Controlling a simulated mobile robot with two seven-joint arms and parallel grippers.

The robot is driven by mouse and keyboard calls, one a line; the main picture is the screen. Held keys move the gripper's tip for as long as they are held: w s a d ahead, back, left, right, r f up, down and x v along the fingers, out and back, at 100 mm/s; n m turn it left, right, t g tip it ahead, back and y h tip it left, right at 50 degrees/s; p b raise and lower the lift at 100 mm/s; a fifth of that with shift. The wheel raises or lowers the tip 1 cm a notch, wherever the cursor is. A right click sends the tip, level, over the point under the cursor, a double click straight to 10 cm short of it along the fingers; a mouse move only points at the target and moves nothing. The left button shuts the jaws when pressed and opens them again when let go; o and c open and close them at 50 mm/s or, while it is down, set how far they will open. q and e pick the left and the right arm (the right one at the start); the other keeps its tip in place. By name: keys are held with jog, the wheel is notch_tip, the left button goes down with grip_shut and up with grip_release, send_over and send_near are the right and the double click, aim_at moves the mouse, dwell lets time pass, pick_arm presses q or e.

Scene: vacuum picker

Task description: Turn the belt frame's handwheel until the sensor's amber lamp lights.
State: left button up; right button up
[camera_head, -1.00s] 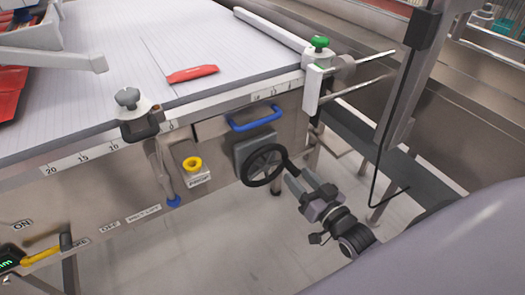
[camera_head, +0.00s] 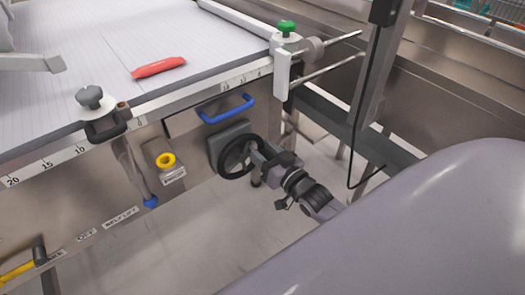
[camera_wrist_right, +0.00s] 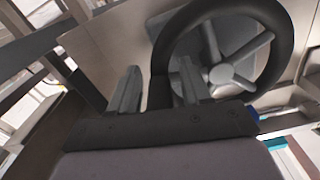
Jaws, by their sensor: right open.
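The black handwheel (camera_head: 227,172) with grey spokes is mounted on a grey plate on the side of the belt frame (camera_head: 205,178). My right gripper (camera_head: 259,150) is at the wheel's right edge. In the right wrist view the open fingers (camera_wrist_right: 159,72) stand on either side of the black rim of the handwheel (camera_wrist_right: 284,30), with the right finger overlapping the wheel's opening. I cannot tell whether they touch it. No lit amber lamp is visible, and I cannot make out the sensor for sure. My left gripper is not in view.
A blue handle (camera_head: 228,108) sits just above the wheel. A yellow ring button (camera_head: 166,160) is to its left. A green-knobbed clamp (camera_head: 287,28) and rods stand at the belt's corner. A red packet (camera_head: 160,67) lies on the white belt. A black cable hangs right of my gripper.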

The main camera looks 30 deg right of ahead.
jog(key=shift+c, duration=0.3)
grip_shut()
jog(key=shift+f, duration=0.1)
